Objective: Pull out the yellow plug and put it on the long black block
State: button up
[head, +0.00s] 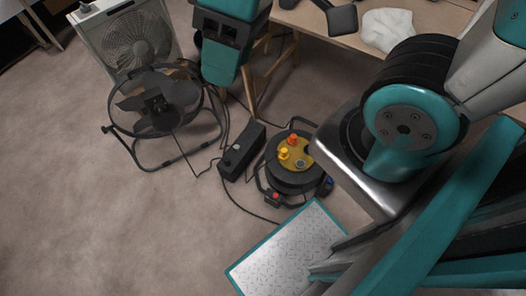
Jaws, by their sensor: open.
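The yellow plug (283,154) sits upright in the top of a black cable reel (290,180) on the floor. An orange plug (293,140) stands close beside it. The long black block (242,152) lies on the floor just left of the reel, with no yellow plug on it. My gripper (222,72) hangs from the top edge, open, up and left of the plug and apart from it. Its teal end is seen from one side, so the gap between its fingers is hidden. I see nothing held in it.
A black round fan (158,103) stands left of the block, with a white box fan (130,42) behind. A wooden table (345,42) is at the top right. Black cables cross the floor around the reel. A teal-edged patterned plate (285,250) lies below; open floor spreads left.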

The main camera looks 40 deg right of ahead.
jog(key=shift+w, duration=0.1)
jog(key=o, duration=0.4)
jog(key=shift+f, duration=0.2)
jog(key=shift+o, duration=0.2)
jog(key=w+d+f+m+b, duration=0.15)
jog(key=w+f+b, duration=0.25)
jog(key=f+b, duration=0.45)
jog(key=w+d+f+b, duration=0.3)
jog(key=w+f+b, duration=0.3)
jog(key=f, duration=0.4)
jog(key=m+h+b, duration=0.2)
jog(key=h+b, duration=0.2)
jog(key=b, duration=3.3)
send_over(284, 150)
jog(key=shift+n, duration=0.25)
notch_tip(284, 150, down, 56)
jog(key=shift+s+d+f, duration=0.1)
